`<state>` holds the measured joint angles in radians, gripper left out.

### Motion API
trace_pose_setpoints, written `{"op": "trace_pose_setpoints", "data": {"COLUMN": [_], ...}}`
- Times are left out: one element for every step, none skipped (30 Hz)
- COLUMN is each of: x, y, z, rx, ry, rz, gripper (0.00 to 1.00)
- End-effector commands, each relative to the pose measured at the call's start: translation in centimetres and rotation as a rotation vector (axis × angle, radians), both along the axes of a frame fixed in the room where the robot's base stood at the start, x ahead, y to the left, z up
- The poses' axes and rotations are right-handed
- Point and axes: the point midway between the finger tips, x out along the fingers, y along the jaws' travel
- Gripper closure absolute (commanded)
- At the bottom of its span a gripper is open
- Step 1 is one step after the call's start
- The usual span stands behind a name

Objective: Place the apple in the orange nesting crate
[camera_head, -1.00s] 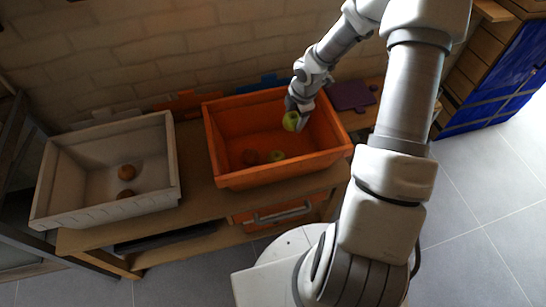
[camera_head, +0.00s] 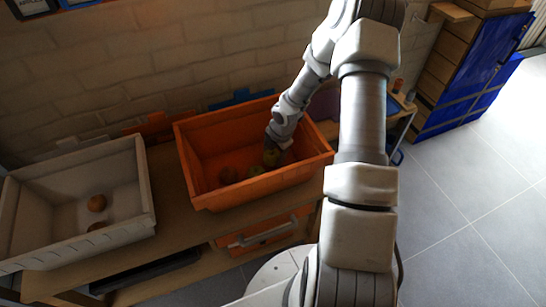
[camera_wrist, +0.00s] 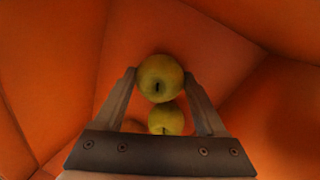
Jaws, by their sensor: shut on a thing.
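The orange nesting crate (camera_head: 205,195) stands on the wooden bench, and its walls fill the wrist view (camera_wrist: 60,50). My gripper (camera_head: 271,150) reaches down inside it, toward the right side. In the wrist view my gripper (camera_wrist: 160,82) is shut on a yellow-green apple (camera_wrist: 160,77), held between the fingertips. The held apple also shows in the head view (camera_head: 271,158). A second yellow-green apple (camera_wrist: 166,119) lies in the crate, partly hidden by the gripper, and shows left of the held one in the head view (camera_head: 255,171). A brown round item (camera_head: 228,175) lies beside it.
A brick wall (camera_head: 120,70) rises behind. A blue-covered shelf (camera_head: 465,90) stands at the right. Grey floor (camera_head: 470,190) is clear there.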

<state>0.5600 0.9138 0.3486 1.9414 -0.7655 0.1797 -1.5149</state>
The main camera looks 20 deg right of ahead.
Motion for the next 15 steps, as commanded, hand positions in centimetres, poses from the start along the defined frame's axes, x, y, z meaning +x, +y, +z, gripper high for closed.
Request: {"op": "trace_pose_setpoints", "data": {"x": [0.05, 0.06, 0.07, 0.07, 0.07, 0.07, 0.07, 0.06, 0.05, 0.06, 0.05, 0.04, 0.04, 0.05, 0.05], "y": [0.07, 0.05, 0.04, 0.02, 0.01, 0.01, 0.01, 0.01, 0.02, 0.02, 0.02, 0.0, 0.0, 0.01, 0.01], "z": [-0.61, -0.63, -0.56, -0.49, -0.47, -0.46, -0.46, -0.48, -0.57, -0.67, -0.8, -0.84, -0.76, -0.75, -0.75], "rx": [0.0, 0.0, -0.001, -0.001, -0.001, -0.001, -0.001, -0.001, -0.001, -0.001, -0.001, -0.001, -0.001, -0.001, -0.001], "ry": [0.0, -0.001, -0.001, -0.001, -0.001, -0.001, -0.001, -0.001, -0.001, -0.001, -0.001, -0.001, -0.001, -0.001, -0.001], "rz": [0.002, 0.001, 0.001, 0.001, 0.001, 0.001, 0.001, 0.001, 0.0, 0.0, 0.0, 0.0, 0.0, 0.0, 0.0], "gripper": [0.88, 0.88, 0.88, 0.88, 0.88, 0.88, 0.88, 0.88, 0.88, 0.88, 0.88, 0.25, 0.2, 0.14, 0.07]}}
